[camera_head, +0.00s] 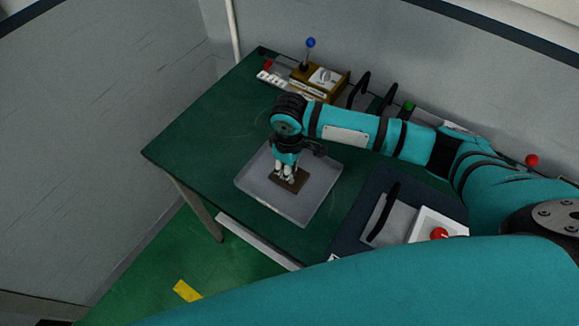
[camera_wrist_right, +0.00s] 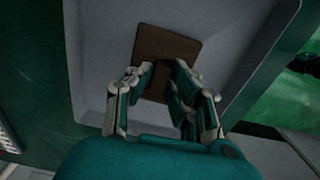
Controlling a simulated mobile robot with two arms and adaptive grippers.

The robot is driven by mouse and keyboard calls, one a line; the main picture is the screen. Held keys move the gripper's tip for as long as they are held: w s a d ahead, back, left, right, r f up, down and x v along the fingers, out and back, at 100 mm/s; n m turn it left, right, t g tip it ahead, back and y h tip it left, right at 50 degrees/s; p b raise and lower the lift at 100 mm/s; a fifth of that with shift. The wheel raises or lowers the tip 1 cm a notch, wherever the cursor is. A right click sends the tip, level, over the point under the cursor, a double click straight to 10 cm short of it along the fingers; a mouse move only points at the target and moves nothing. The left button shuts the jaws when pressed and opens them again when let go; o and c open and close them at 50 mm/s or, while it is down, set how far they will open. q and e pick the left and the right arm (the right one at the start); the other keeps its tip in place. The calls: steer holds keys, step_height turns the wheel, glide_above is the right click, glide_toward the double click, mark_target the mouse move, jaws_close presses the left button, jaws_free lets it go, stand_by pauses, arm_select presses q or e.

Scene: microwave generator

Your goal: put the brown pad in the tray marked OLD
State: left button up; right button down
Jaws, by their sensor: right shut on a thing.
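The brown pad (camera_head: 291,181) is a small dark flat piece within the outline of the grey tray (camera_head: 310,199) on the green table. My right gripper (camera_head: 287,176) points down over the tray and is shut on the pad. In the right wrist view the pad (camera_wrist_right: 165,62) shows between and beyond the two fingers of the gripper (camera_wrist_right: 163,82), with the tray floor (camera_wrist_right: 100,50) behind it. I cannot tell whether the pad touches the tray floor. No marking on the tray can be read. My left gripper is not in view.
A brown control box (camera_head: 318,80) with a blue-knobbed lever stands at the table's back. A dark unit with a black handle (camera_head: 384,211) and a red knob (camera_head: 439,234) lies right of the tray. The green table top (camera_head: 205,135) is clear to the left.

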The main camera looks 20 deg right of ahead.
steer(key=shift+f, duration=0.15)
steer(key=c, duration=1.2)
jaws_free()
steer(key=shift+r+b, duration=1.3)
steer(key=shift+r, duration=4.9)
